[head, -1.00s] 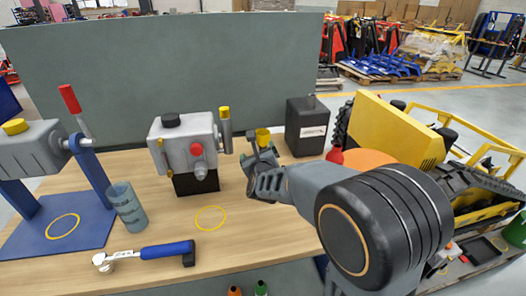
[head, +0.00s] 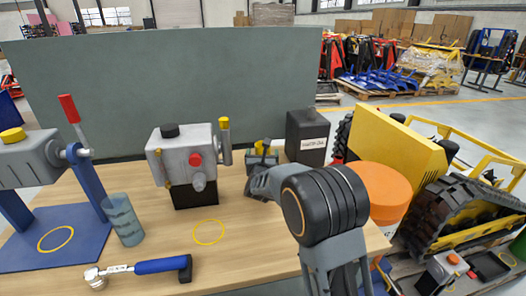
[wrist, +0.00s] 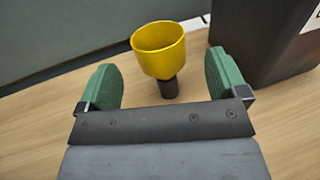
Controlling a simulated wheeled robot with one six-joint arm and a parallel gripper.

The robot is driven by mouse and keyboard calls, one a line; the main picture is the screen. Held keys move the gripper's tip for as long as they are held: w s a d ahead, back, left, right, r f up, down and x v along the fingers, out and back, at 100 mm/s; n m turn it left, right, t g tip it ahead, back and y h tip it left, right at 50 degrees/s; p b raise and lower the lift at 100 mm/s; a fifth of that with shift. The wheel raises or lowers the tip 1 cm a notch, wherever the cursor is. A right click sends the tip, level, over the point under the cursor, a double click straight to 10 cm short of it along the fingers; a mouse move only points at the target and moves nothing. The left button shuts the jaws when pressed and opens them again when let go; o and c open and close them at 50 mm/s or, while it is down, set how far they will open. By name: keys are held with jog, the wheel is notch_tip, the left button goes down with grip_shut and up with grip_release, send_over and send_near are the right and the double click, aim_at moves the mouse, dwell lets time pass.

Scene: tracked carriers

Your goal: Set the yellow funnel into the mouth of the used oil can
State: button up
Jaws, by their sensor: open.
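The yellow funnel (wrist: 158,48) stands upright in the wrist view, wide cup up, on a dark narrow lower part that meets the wooden table. In the head view a bit of the funnel (head: 261,147) shows behind my gripper (head: 262,160). My gripper also shows in the wrist view (wrist: 162,75), its green fingers spread apart, with the funnel beyond and between them, untouched as far as I see. The used oil can (head: 307,140) is a dark box with a white label, right of the funnel; its side (wrist: 262,38) fills the wrist view's upper right corner. Its mouth is not clear.
A grey pump unit (head: 187,160) stands left of my gripper. A grey cup (head: 124,222), a blue-handled ratchet (head: 150,268) and a yellow ring mark (head: 209,232) are on the front of the table. A grey panel (head: 170,85) stands behind. An orange drum (head: 384,190) is at right.

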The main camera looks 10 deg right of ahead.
aim_at(262, 151)
jog(key=shift+p+x, duration=0.4)
jog(key=shift+x, duration=2.2)
jog(key=shift+f, duration=0.1)
jog(key=c, duration=1)
